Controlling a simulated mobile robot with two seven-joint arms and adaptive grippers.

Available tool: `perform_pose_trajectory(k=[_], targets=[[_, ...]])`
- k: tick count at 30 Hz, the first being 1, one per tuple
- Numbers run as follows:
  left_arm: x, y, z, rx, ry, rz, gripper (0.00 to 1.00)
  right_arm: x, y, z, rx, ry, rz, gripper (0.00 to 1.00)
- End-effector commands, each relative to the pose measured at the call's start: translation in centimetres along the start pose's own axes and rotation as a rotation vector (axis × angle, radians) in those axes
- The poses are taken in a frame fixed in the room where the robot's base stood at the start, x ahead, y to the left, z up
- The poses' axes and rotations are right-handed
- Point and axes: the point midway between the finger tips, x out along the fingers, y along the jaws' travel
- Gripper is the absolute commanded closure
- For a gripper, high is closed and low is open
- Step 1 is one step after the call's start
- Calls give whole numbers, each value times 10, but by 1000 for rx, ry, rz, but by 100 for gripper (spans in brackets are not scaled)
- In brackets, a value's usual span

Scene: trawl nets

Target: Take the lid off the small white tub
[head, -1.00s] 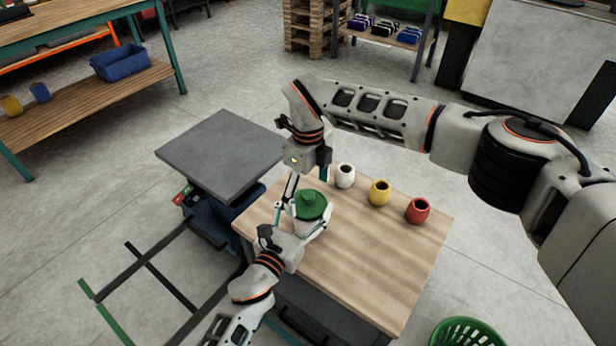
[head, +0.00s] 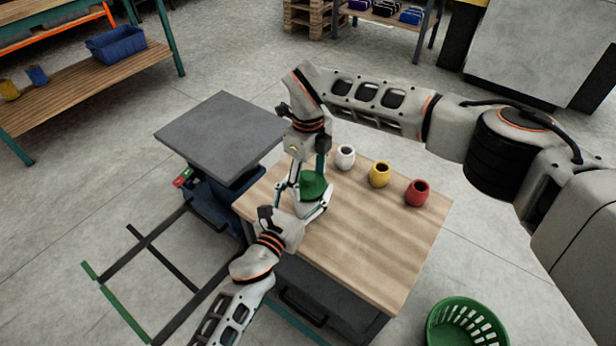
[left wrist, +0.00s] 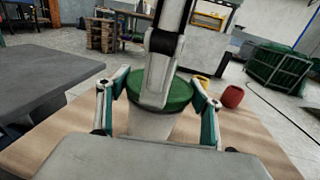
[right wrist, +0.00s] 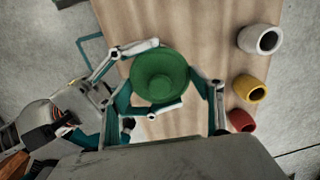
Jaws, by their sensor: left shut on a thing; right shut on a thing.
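The small white tub (left wrist: 150,122) stands near the left corner of the wooden bench top. Its green knobbed lid (head: 313,186) sits on it with no clear gap, and in the right wrist view the lid (right wrist: 160,75) hides the tub. My left gripper (head: 309,208) is shut on the tub's body from the near side; the left wrist view has a finger on each side. My right gripper (head: 312,178) points down from above and is shut on the lid. Its fingers partly cover the lid in the head view.
A white pot (head: 345,157), a yellow pot (head: 380,174) and a red pot (head: 416,193) stand along the bench top's far edge. The bench top (head: 365,240) is bare in front of them. A grey platform (head: 220,135) is at left; a green basket (head: 466,325) is on the floor.

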Motion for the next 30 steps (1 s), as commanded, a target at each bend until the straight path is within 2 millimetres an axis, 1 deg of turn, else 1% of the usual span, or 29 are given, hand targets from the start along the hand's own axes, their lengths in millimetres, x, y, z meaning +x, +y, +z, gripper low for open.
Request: perform_pose_trajectory(k=[11, 12, 13, 14, 30], targets=[[-2, 1, -5, 3, 9, 3, 73, -17, 1, 1, -1, -3, 3, 61], [-2, 2, -6, 3, 11, 3, 73, -19, 1, 2, -1, -3, 3, 78], [-2, 2, -6, 3, 11, 3, 73, -20, 1, 2, -2, -4, 2, 99], [-2, 2, -6, 3, 11, 3, 73, -20, 1, 2, -2, -4, 2, 100], [-2, 0, -6, 1, 10, 2, 73, -21, -1, 1, 0, -3, -6, 100]])
